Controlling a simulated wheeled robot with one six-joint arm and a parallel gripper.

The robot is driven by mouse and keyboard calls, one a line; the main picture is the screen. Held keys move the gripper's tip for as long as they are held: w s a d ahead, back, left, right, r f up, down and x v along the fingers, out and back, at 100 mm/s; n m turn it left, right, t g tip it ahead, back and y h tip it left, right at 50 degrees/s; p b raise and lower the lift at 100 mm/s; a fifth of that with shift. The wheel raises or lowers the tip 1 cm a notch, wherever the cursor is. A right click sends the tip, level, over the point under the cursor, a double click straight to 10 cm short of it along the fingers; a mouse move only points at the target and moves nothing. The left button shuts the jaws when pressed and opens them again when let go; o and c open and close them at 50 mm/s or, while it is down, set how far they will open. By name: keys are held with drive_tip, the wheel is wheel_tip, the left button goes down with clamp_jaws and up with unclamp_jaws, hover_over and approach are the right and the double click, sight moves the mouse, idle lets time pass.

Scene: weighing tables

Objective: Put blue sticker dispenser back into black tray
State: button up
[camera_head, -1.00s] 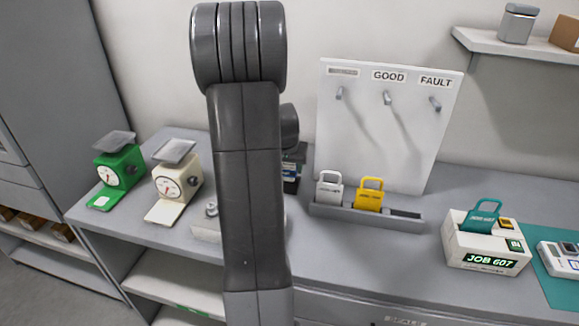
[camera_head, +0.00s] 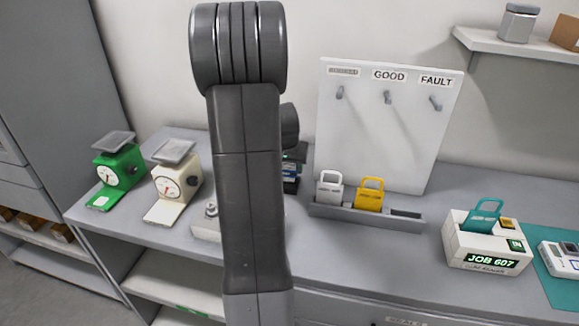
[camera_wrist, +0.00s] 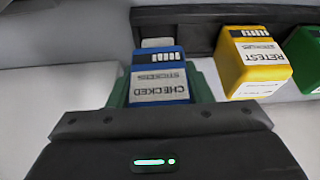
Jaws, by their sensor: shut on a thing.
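The blue sticker dispenser (camera_wrist: 160,85), with a white label reading CHECKED, is between the green fingers of my gripper (camera_wrist: 160,92) in the wrist view. My gripper is shut on it. The black tray (camera_wrist: 204,18) lies just beyond it, and the dispenser's far end overlaps the tray's near edge in the picture. I cannot tell whether it touches the tray. In the head view my arm hides the gripper and most of this area; a little of the dark stack (camera_head: 291,172) shows right of the arm.
A yellow RETEST dispenser (camera_wrist: 254,62) and a green dispenser (camera_wrist: 306,58) are to the right of the blue one. In the head view, green (camera_head: 118,170) and cream (camera_head: 178,185) scales stand left. A grey holder (camera_head: 365,218) with tags and a JOB 607 box (camera_head: 487,247) are right.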

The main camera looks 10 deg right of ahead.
drive_tip(key=shift+f, duration=0.15)
drive_tip(key=shift+f+b, duration=1.2)
drive_tip(key=shift+f, duration=0.05)
drive_tip(key=o, duration=1)
drive_tip(key=shift+c, duration=0.2)
drive_tip(key=shift+r, duration=0.15)
drive_tip(key=v, duration=1.3)
drive_tip(key=shift+s+r+b, duration=0.2)
drive_tip(key=shift+r+b, duration=0.1)
